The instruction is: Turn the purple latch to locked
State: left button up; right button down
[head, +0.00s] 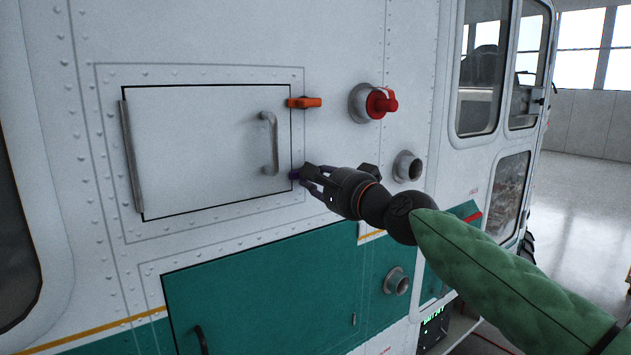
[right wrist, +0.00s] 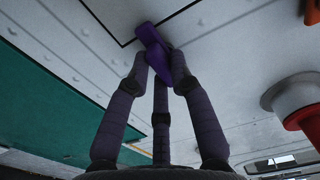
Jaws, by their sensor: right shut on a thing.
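The purple latch (right wrist: 152,40) is at the lower right corner of a white hatch door (head: 205,150). In the head view only a small bit of the purple latch (head: 294,175) shows, the rest hidden by my right gripper. My right gripper (head: 306,175) comes in from the right and is shut on the purple latch. In the right wrist view its fingertips (right wrist: 160,58) close around the near end of the latch, while the far end reaches over the dark seam of the door. My left gripper is not in view.
An orange latch (head: 304,102) lies horizontally at the door's upper right. A grey handle (head: 269,144) stands out from the door. A red rotary knob (head: 380,103) and a grey round port (head: 407,167) are to the right. A green panel (head: 260,290) lies below.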

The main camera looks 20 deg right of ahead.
jog(key=c, duration=1.1)
grip_release()
jog(key=v, duration=1.2)
